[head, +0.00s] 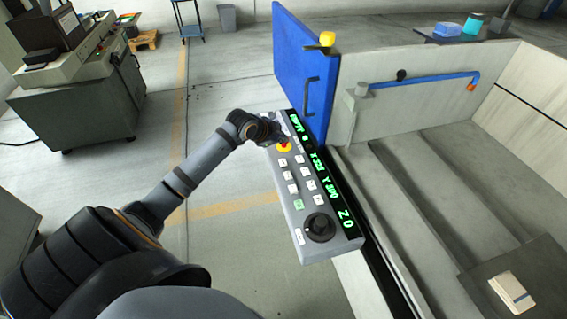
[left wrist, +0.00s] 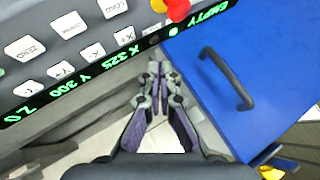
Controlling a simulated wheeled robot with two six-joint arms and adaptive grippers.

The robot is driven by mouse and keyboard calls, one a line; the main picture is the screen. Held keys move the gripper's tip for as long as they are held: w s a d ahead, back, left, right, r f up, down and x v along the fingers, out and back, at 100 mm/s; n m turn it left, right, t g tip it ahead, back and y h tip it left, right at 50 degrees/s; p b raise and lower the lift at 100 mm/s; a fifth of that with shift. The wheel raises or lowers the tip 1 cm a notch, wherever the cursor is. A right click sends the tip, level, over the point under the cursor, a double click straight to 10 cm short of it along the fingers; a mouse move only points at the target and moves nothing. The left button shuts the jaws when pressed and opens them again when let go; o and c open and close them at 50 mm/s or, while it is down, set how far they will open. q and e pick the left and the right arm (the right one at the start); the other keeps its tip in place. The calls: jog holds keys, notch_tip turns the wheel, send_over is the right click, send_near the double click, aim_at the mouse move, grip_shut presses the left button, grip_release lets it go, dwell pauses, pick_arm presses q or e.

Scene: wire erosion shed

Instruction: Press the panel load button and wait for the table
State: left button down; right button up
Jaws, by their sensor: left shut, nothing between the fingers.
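The grey control panel (head: 302,228) has rows of white buttons, a green button (head: 298,204), a black dial (head: 319,227) and a red stop knob on a yellow ring (head: 284,147). My left gripper (head: 279,137) is by the panel's far end, close to the stop knob. In the left wrist view the gripper (left wrist: 158,72) is shut and empty, with its tips near the display edge; contact is unclear. My right gripper is out of view.
A blue door (head: 305,75) with a dark handle stands beyond the panel. The machine's pale tank with a blue pipe (head: 425,80) is at right; a white box (head: 511,290) lies inside. A grey cabinet (head: 85,105) stands at far left. The floor between is clear.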

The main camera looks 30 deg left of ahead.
pick_arm(q)
jog(key=b, duration=0.7)
send_over(282, 163)
notch_tip(282, 163, down, 7)
jog(key=shift+s+r, duration=0.1)
jog(key=shift+s, duration=0.05)
jog(key=shift+f, duration=0.8)
jog(key=shift+f, duration=0.1)
jog(key=shift+f, duration=0.3)
